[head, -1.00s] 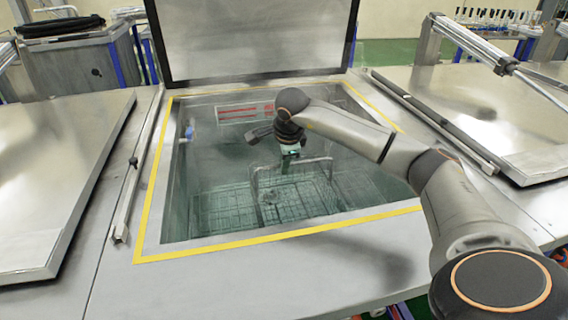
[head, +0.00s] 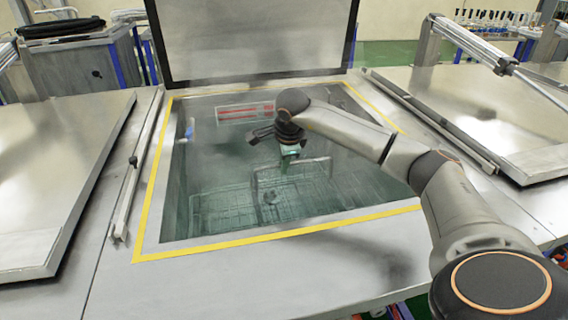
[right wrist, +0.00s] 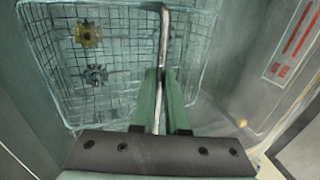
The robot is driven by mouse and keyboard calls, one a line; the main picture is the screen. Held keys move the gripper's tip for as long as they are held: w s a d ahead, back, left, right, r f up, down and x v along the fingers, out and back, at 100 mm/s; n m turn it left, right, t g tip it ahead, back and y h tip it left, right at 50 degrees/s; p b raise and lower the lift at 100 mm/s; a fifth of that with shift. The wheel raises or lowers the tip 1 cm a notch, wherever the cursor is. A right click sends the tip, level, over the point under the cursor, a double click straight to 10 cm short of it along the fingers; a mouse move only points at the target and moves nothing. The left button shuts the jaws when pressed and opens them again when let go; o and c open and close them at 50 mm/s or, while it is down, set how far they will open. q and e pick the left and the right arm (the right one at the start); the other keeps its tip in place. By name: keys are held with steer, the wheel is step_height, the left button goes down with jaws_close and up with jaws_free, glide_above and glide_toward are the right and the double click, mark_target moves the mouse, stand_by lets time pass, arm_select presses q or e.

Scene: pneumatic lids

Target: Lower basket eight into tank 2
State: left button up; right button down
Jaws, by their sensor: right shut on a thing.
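The wire basket (head: 225,205) is inside the open tank (head: 181,200), down in the greenish liquid and short of the yellow-edged rim. Its raised handle (head: 257,183) stands up toward my right gripper (head: 289,156). In the right wrist view, the green fingers of my right gripper (right wrist: 161,103) are shut on the basket handle (right wrist: 164,40). A gold gear-like part (right wrist: 87,33) and a grey one (right wrist: 96,75) lie in the basket. No number shows on the basket or the tank. Whether the basket touches the tank floor cannot be told. My left gripper is out of view.
The tank's lid (head: 255,40) stands raised at the back. Closed lids cover the neighbouring left (head: 50,170) and right (head: 490,120) tanks. A red-striped label (head: 245,113) is on the tank's back wall. Metal rails run along both sides of the opening.

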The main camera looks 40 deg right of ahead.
steer(key=c, duration=1.1)
jaws_free()
steer(key=shift+a+f, duration=0.1)
steer(key=shift+f, duration=0.5)
steer(key=shift+o, duration=1.3)
steer(key=shift+s+r, duration=0.1)
steer(key=shift+r, duration=0.05)
arm_select(q)
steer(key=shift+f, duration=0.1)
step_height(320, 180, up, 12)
steer(key=p, duration=1.1)
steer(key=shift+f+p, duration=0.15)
steer(key=shift+p, duration=0.25)
arm_select(e)
steer(key=w+d+r+v, duration=0.1)
steer(key=w+v, duration=0.1)
steer(key=v, duration=0.9)
steer(key=w+d+v, duration=0.1)
steer(key=w+v, duration=0.1)
steer(key=v, duration=1)
steer(key=shift+r, duration=0.7)
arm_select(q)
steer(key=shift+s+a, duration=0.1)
arm_select(e)
steer(key=shift+s, duration=0.2)
